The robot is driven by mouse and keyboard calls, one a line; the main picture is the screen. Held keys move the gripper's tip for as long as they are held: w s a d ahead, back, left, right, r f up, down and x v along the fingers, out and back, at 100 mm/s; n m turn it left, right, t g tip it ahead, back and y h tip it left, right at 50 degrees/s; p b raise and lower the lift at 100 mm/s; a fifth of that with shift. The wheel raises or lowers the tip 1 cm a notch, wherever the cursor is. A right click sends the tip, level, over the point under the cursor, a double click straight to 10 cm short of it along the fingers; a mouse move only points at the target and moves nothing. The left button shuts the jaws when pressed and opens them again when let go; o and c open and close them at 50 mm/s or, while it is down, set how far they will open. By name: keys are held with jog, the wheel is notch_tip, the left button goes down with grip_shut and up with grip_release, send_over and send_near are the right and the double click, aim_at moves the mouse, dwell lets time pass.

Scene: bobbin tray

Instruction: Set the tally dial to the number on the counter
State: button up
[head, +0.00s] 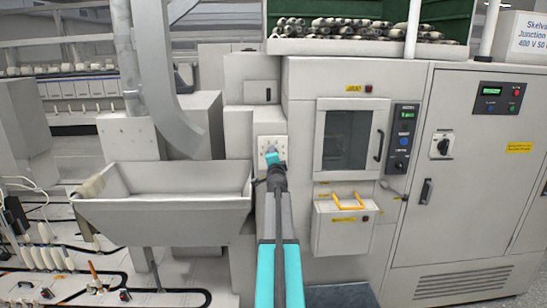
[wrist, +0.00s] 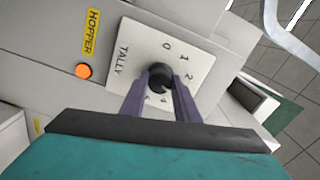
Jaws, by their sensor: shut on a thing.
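The tally dial is a black round knob (wrist: 160,74) on a pale square plate (wrist: 128,40) marked TALLY, with numbers around it. In the wrist view 0, 1 and 2 read clearly; the lower numbers are partly hidden by my fingers. My gripper (wrist: 160,86) has one finger on each side of the knob and is shut on it. I cannot tell which number the knob points at. In the head view the plate (head: 264,141) is mostly behind my gripper (head: 271,158). A small green display (head: 407,115) shows on the machine at right; its number is too small to read.
An orange lamp (wrist: 83,71) and a yellow HOPPER label (wrist: 92,30) sit beside the plate. A grey trough (head: 175,205) stands left of my arm. A windowed door (head: 346,140) and a box with a yellow handle (head: 342,220) are to the right.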

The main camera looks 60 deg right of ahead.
jog(key=shift+f, duration=0.1)
jog(key=o, duration=1)
jog(key=shift+o, duration=0.2)
jog(key=shift+s+a, duration=0.1)
jog(key=b+v, duration=0.1)
jog(key=v, duration=1.2)
jog(key=shift+s+a+b, duration=0.2)
jog(key=shift+b, duration=0.2)
jog(key=shift+s, duration=0.1)
